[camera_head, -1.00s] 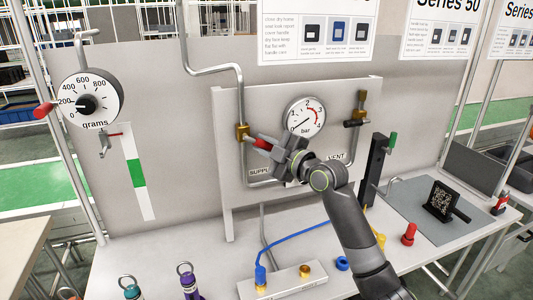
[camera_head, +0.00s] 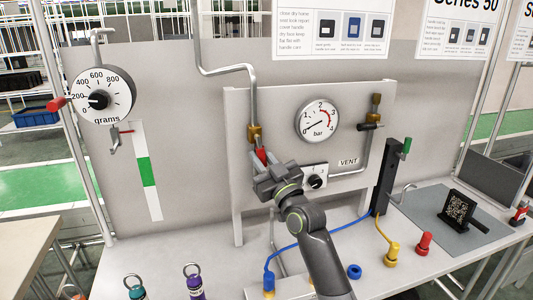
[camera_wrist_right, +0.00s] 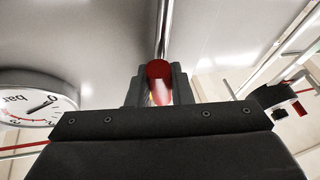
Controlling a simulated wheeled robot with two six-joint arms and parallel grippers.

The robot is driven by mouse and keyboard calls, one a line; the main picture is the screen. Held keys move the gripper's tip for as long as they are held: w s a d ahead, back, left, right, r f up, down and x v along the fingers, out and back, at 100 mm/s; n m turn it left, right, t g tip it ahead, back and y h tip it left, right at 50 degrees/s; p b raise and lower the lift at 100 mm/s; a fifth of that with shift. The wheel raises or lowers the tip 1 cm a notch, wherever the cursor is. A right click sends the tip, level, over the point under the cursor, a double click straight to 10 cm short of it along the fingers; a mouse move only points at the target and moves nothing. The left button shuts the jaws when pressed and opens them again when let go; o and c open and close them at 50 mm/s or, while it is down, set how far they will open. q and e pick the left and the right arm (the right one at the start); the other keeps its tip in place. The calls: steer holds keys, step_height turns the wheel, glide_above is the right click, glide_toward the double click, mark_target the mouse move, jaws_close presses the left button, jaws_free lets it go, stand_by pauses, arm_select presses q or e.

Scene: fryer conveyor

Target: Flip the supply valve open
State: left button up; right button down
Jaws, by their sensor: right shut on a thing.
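The supply valve is a brass body (camera_head: 255,133) on the left pipe of the grey panel, with a red handle (camera_head: 261,155). The handle points down, roughly in line with the pipe. My right gripper (camera_head: 263,164) is shut on the handle from below. In the right wrist view, the red handle (camera_wrist_right: 158,82) sits between the two dark fingers, with the pipe running up behind it. The gripper and wrist hide the SUPPLY label and the pipe below the valve. My left gripper is not in view.
A bar gauge (camera_head: 317,121) is right of the valve, its needle at the low end. The vent valve (camera_head: 374,113) with a dark handle is farther right. A black knob (camera_head: 315,182) sits close to my wrist. A blue hose (camera_head: 300,240) and coloured caps are on the bench.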

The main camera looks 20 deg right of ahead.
steer(key=shift+a+f+m+t+h+p, duration=0.1)
steer(key=shift+a+m+t+h+p, duration=0.2)
steer(key=shift+m, duration=0.4)
steer(key=shift+a+m+t+h+p, duration=0.15)
steer(key=shift+m+h+p, duration=0.25)
steer(key=shift+m, duration=0.3)
steer(key=c, duration=1.3)
jaws_free()
steer(key=shift+s, duration=0.1)
steer(key=b+v, duration=0.5)
steer(key=v, duration=1.2)
steer(key=shift+b, duration=0.35)
